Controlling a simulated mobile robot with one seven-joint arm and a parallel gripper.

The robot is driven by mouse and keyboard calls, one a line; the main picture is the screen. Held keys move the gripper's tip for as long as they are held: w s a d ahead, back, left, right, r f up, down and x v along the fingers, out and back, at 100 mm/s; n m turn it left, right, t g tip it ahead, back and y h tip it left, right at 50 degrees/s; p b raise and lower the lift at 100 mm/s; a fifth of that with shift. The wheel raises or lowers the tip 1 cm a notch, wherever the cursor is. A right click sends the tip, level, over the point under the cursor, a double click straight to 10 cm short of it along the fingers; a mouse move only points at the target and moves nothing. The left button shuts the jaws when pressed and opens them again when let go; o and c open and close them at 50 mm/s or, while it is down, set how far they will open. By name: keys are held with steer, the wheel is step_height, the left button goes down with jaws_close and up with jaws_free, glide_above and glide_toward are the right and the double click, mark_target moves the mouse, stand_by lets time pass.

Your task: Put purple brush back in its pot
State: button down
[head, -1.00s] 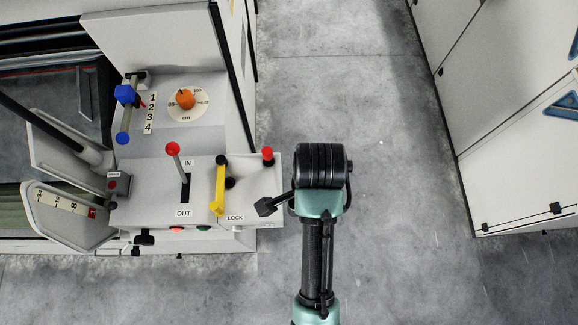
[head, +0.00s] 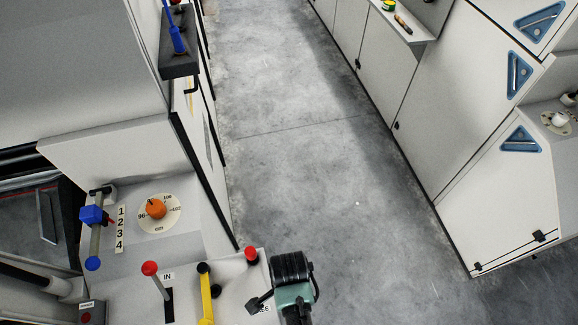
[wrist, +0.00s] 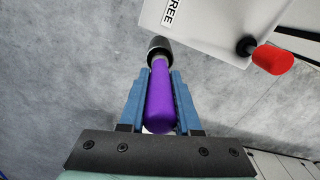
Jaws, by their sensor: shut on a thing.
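The purple brush (wrist: 160,98) is between the blue fingers of my gripper (wrist: 158,76) in the wrist view. The fingers are shut on its purple handle, and a dark collar shows at its far end. The brush is near the corner of a white panel marked FREE. In the head view my gripper and the brush cannot be made out. A black holder (head: 181,68) at the upper left carries a blue brush (head: 173,28) and something red. I cannot tell which pot belongs to the purple brush.
A white machine panel at lower left carries an orange dial knob (head: 156,208), a red-knobbed lever (head: 150,269) and a yellow handle (head: 206,298). The grey floor aisle (head: 300,130) is clear. White cabinets (head: 440,120) line the right side, with a shelf at top.

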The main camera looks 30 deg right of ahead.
steer(key=shift+f, duration=2.35)
steer(key=shift+f, duration=0.1)
steer(key=c, duration=0.6)
jaws_free()
step_height(320, 180, up, 12)
steer(key=shift+r, duration=0.15)
